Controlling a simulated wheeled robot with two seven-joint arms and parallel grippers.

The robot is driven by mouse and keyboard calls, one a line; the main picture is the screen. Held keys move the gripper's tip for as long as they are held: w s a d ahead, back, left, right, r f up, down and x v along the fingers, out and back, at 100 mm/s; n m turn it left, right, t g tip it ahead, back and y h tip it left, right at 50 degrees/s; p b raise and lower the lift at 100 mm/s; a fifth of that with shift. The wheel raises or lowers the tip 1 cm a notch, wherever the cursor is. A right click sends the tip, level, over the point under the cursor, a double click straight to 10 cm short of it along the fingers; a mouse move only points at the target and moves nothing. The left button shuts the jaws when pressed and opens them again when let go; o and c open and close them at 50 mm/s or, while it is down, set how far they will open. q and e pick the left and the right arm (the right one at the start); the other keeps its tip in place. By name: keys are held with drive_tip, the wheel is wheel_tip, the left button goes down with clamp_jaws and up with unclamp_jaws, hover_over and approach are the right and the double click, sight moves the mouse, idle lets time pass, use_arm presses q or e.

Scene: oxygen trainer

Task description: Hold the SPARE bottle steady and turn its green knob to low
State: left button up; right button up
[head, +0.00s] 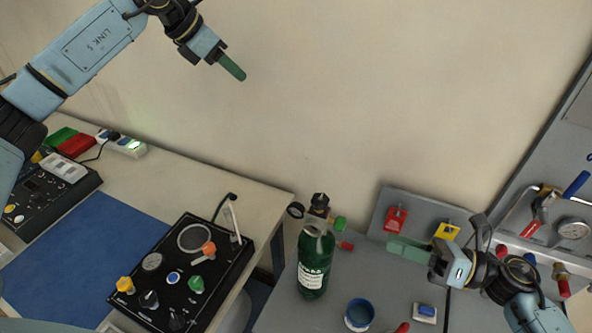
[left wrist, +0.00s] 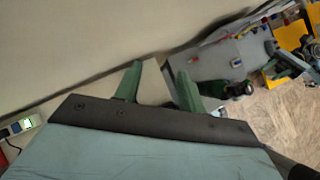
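The green bottle (head: 314,268) with a white label stands upright on the grey bench. The label lettering is too small to read surely. Its top carries a black cap, a round gauge (head: 296,210), a green knob (head: 340,223) on the right and a red part (head: 346,246) below that. My left gripper (head: 242,77) is high in front of the wall, up and left of the bottle. Its green fingers are apart and empty in the left wrist view (left wrist: 160,78). My right gripper (head: 391,245) is right of the bottle, fingers pointing left, apart from the knob. Its finger gap is hidden.
A black control panel (head: 155,309) with coloured knobs sits on the left table, beside a blue mat (head: 68,262). A blue cup (head: 359,314) stands right of the bottle's base. A board with red (head: 396,219) and yellow (head: 447,231) tags stands behind my right gripper.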

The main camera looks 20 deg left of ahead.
use_arm(q)
drive_tip(key=d+r+m, duration=0.2)
drive_tip(key=d+r, duration=0.1)
drive_tip(key=r, duration=0.2)
drive_tip(key=m+g+y, duration=0.4)
drive_tip(key=m+g, duration=0.2)
drive_tip(key=m, duration=0.3)
hover_over(297, 216)
drive_tip(key=f, duration=1.1)
drive_tip(key=w+f, duration=0.1)
drive_tip(key=f, duration=0.4)
drive_tip(key=shift+a+f, duration=0.15)
drive_tip(key=shift+f, duration=0.05)
wheel_tip(297, 216, down, 14)
drive_tip(key=shift+r, duration=0.25)
drive_tip(key=shift+s, duration=0.1)
clamp_jaws()
